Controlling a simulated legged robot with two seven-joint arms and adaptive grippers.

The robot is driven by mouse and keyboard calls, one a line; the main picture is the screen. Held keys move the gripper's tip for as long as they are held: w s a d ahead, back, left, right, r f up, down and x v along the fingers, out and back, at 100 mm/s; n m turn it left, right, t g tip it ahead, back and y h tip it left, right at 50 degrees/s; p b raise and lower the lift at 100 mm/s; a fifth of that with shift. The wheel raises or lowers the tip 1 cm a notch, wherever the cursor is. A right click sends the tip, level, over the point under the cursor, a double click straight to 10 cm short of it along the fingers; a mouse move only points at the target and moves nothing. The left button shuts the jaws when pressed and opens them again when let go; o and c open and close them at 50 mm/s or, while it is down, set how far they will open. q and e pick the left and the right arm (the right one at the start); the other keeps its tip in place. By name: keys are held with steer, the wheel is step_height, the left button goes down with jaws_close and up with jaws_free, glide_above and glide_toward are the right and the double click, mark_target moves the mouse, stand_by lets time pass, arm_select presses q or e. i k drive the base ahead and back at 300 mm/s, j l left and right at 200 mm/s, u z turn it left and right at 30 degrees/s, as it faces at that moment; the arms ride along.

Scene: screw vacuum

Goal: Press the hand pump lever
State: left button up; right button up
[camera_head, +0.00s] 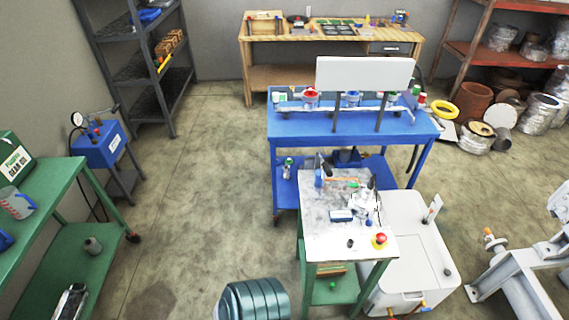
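A blue box-shaped unit (101,147) with a round pressure gauge (77,119) stands on a small dark stand at the left. It looks like the hand pump. A thin dark bar (104,112) at its top right may be its lever; it is too small to tell its exact position. A dark hose hangs at the unit's left side. Neither of my grippers shows in the head view, and nothing of mine is seen touching the unit.
A dark shelf (140,70) stands behind. A teal ribbed object (255,299) is at bottom centre.

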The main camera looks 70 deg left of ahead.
mark_target(326, 169)
steer(key=u, duration=1.95)
steer(key=j, duration=0.15)
